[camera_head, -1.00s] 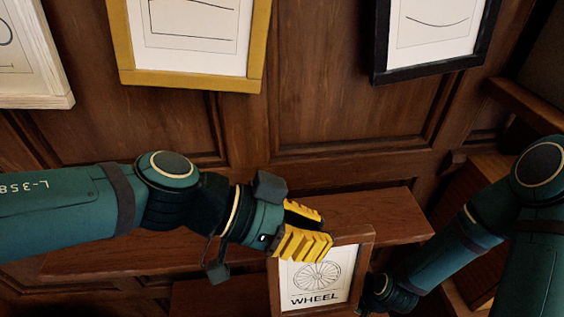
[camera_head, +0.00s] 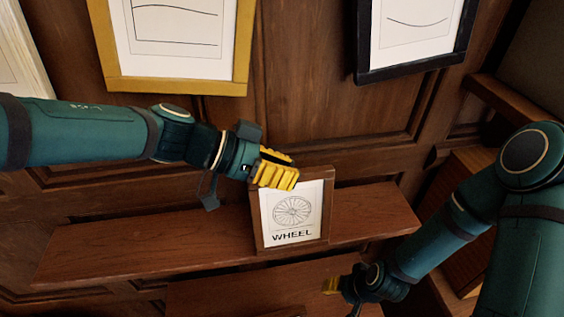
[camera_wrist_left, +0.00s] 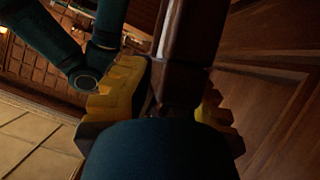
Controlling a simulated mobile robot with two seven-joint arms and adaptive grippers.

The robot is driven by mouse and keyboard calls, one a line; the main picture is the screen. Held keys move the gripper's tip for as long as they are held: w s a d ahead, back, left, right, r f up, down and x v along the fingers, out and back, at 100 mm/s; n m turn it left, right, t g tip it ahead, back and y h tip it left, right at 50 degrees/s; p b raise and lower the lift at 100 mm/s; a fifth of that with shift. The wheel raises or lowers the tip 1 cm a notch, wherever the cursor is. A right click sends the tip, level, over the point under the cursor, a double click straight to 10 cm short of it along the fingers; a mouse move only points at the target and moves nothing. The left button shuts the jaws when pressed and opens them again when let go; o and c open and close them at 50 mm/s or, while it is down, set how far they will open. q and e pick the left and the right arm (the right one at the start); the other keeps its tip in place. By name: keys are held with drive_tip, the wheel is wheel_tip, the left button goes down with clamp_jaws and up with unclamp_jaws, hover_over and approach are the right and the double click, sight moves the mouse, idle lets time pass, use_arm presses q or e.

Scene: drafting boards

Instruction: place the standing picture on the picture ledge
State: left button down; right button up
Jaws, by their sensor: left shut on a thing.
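The picture (camera_head: 292,210) has a brown wooden frame and a wheel drawing marked WHEEL. It is upright, slightly tilted in the head view. My left gripper (camera_head: 275,170) is shut on its upper left edge; in the left wrist view the brown frame (camera_wrist_left: 187,60) stands between the yellow fingers (camera_wrist_left: 165,95). The picture ledge (camera_head: 375,215) is a long brown wooden board on the wall. The picture covers its middle, with its lower edge near the ledge's front edge; I cannot tell whether they touch. My right gripper (camera_head: 332,285) is low at the right, mostly hidden.
A yellow-framed picture (camera_head: 175,85) and a black-framed picture (camera_head: 415,70) hang on the panelled wall above. A pale frame (camera_head: 30,80) is at the left edge. A lower wooden surface (camera_head: 220,296) lies below the ledge. The ledge is clear on both sides of the picture.

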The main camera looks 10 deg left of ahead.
use_arm(q)
drive_tip(key=w, duration=0.2)
drive_tip(key=shift+w+a+f+b, duration=0.3)
drive_tip(key=shift+w+a, duration=0.05)
drive_tip(key=shift+a, duration=0.05)
drive_tip(key=shift+f, duration=0.1)
drive_tip(key=c, duration=1)
unclamp_jaws()
drive_tip(key=shift+c, duration=0.2)
drive_tip(key=s+a+p, duration=0.1)
drive_tip(key=s+a, duration=0.1)
drive_tip(key=a, duration=1.1)
drive_tip(key=shift+s+r, duration=0.3)
drive_tip(key=shift+r, duration=0.1)
